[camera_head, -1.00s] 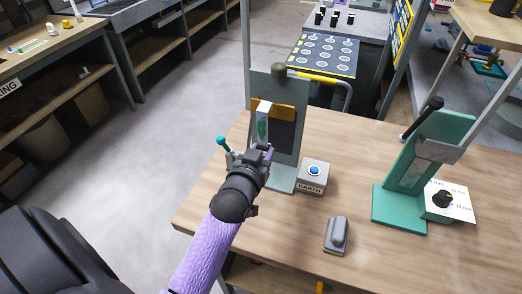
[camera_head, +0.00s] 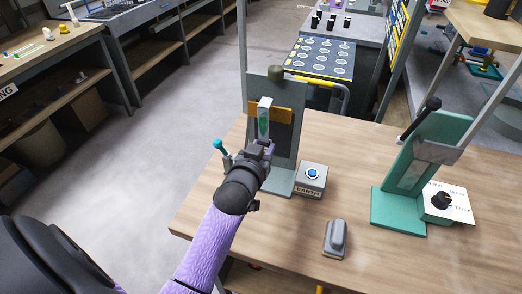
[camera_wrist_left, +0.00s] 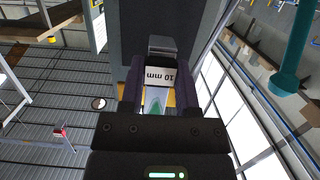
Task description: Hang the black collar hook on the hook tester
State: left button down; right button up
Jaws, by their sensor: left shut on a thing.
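My left gripper (camera_head: 262,153) is at the front of a grey upright stand (camera_head: 265,84) on the bench. It is shut on a pale piece with a green mark (camera_head: 264,119). In the left wrist view this piece (camera_wrist_left: 160,76) sits between the fingers, with a grey top and a "10 mm" label. I cannot tell whether it is the collar hook; no black collar shows clearly. The grey stand carries an orange bar (camera_head: 285,115) and a dark panel. A teal stand (camera_head: 399,207) at the right holds a tilted black rod (camera_head: 417,122). My right gripper is not in view.
An "EARTH" box (camera_head: 311,182) with a blue button stands right of the grey stand. A grey rounded block (camera_head: 336,238) lies in front. A black dial (camera_head: 441,201) sits on the teal stand's box. A teal-topped lever (camera_head: 219,145) is left of my gripper.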

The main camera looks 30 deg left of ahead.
pick_arm(q)
jog(key=shift+w, duration=0.3)
dwell(0.4)
jog(key=shift+w+a, duration=0.15)
jog(key=shift+w, duration=0.2)
jog(key=shift+w+a, duration=0.1)
jog(key=shift+w, duration=0.3)
jog(key=shift+w+a+b, duration=0.1)
jog(key=shift+w+b, duration=0.2)
jog(key=shift+w, duration=0.1)
jog(key=shift+f+b, duration=0.85)
jog(key=shift+f, duration=0.35)
dwell(0.5)
jog(key=shift+c, duration=1.3)
grip_release()
